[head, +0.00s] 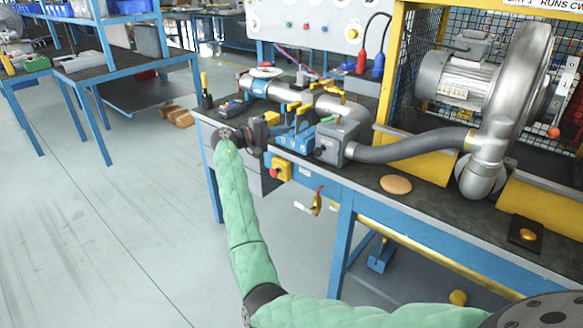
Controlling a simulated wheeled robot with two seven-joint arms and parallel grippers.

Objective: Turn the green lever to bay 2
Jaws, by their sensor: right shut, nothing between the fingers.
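My right gripper (273,129) is at the front left of the bench, shut and empty. It is close to the left side of a blue block with yellow parts (297,137), which sits at the front edge of the bench. I cannot tell whether it touches the block. The bay numbers cannot be read either. A metal pipe (330,103) with yellow clamps lies behind the block. My left gripper is not in view.
A grey box (338,142) joins a dark hose (410,149) to a large metal blower (510,95) at the right. A yellow-framed cage stands behind the blower. A yellow box with a red button (277,170) hangs on the bench front.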

